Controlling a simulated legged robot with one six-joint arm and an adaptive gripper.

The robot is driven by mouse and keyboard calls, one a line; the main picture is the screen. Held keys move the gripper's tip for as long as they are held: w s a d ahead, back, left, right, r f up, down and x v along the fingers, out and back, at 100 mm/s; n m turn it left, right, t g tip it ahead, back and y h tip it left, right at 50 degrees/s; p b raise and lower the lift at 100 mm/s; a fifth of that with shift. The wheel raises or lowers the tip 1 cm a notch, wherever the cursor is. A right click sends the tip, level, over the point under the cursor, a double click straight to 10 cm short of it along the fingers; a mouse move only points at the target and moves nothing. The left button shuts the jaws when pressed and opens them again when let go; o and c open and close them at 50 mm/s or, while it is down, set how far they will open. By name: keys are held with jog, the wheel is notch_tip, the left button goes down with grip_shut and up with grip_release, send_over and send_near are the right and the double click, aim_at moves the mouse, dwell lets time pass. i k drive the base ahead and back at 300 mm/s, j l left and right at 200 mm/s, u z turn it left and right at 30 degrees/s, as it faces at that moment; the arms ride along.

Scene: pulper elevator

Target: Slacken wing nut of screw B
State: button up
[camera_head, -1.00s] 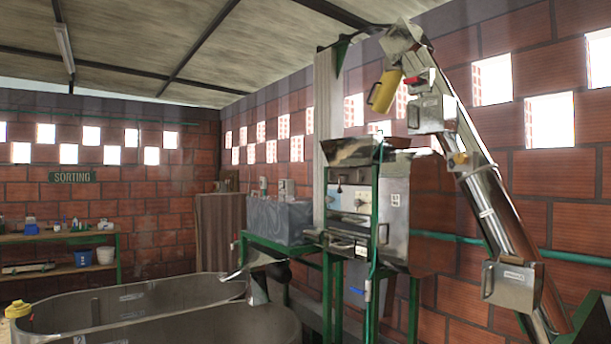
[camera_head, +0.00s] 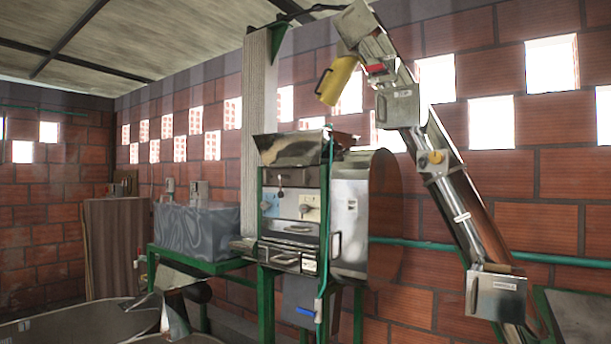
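The pulper (camera_head: 350,215), a metal machine with a hopper (camera_head: 292,148) on top, stands on a green frame against the brick wall. The inclined elevator tube (camera_head: 455,195) rises beside it from lower right to upper left. A yellow chute (camera_head: 338,80) hangs at the elevator's top. A yellow knob-like part (camera_head: 436,157) sits on the tube. Screw B and its wing nut cannot be told apart at this size. My gripper does not show in this view.
Large metal tanks (camera_head: 85,322) fill the lower left, with a metal spout (camera_head: 172,300) over their edge. A grey tank (camera_head: 197,232) stands on a green stand. A green pipe (camera_head: 560,259) runs along the wall. A green-framed hopper (camera_head: 575,308) is at lower right.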

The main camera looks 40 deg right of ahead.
aim_at(307, 177)
jog(key=i+l+z, duration=0.1)
jog(key=i+z, duration=0.8)
